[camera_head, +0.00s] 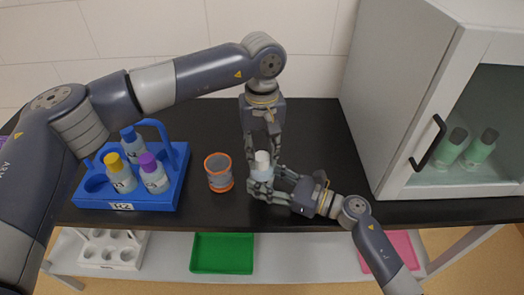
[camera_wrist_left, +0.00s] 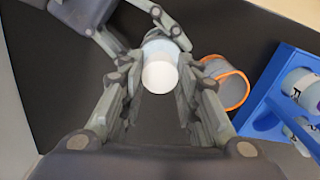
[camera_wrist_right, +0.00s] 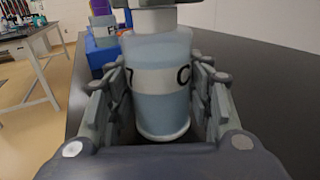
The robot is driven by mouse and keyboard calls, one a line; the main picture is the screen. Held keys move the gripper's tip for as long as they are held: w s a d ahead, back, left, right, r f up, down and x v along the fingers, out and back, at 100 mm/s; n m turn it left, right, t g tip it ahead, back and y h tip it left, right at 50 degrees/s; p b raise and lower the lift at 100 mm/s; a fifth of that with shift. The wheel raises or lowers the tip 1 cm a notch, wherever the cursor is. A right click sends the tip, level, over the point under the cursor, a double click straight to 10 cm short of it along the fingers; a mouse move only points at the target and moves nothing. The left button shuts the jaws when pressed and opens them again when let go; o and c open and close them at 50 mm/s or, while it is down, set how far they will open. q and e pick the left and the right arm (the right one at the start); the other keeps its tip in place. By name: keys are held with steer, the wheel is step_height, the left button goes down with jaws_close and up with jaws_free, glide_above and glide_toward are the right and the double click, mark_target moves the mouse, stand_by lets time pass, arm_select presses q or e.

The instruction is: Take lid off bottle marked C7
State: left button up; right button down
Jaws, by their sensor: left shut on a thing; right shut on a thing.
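The bottle marked C7 (camera_wrist_right: 160,100) is upright, with pale blue liquid and a white label; a "C" and a "7" show in the right wrist view. My right gripper (camera_head: 262,186) is shut around its body from the right. The white lid (camera_wrist_left: 160,76) is at the top of the bottle, and no clear gap shows between them. My left gripper (camera_head: 262,150) points down from above and is shut on the lid, with a finger on each side. The fingers partly hide the lid in the head view.
An orange-rimmed grey cup (camera_head: 219,174) stands just left of the bottle. A cabinet (camera_head: 440,60) with green bottles stands at right. A green tray (camera_head: 222,253) lies on the lower shelf.

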arm_select(q)
steer(key=n, duration=2)
steer(key=shift+r+n, duration=0.1)
steer(key=shift+n, duration=0.2)
steer(key=n, duration=1.2)
steer(key=shift+n, duration=0.4)
steer(key=n, duration=0.4)
steer(key=shift+n, duration=0.3)
steer(key=n, duration=0.4)
steer(key=shift+n, duration=0.4)
steer(key=n, duration=0.4)
steer(key=shift+w+n, duration=0.1)
steer(key=shift+n, duration=0.3)
